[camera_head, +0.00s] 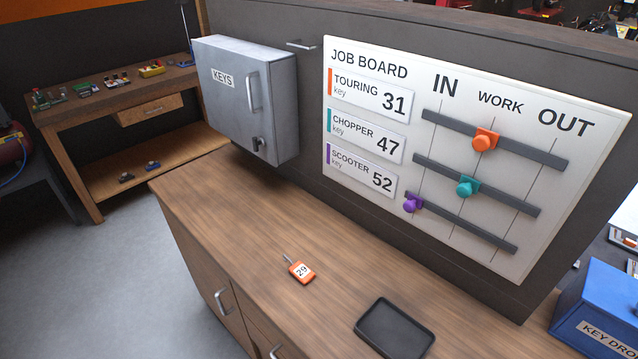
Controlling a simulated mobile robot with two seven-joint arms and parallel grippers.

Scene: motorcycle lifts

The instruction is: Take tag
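An orange tag (301,271) with a white face marked 29 lies flat on the wooden counter (230,215). A small metal key or pin sticks out from its upper left end. A shallow black tray (395,330) lies on the counter to the right of the tag, apart from it, and looks empty. Neither of my grippers shows in the head view.
Behind is a job board (365,75) with orange (484,141), teal (467,187) and purple (411,204) sliders. A blue key drop box (600,300) stands right. The counter around the tag is clear.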

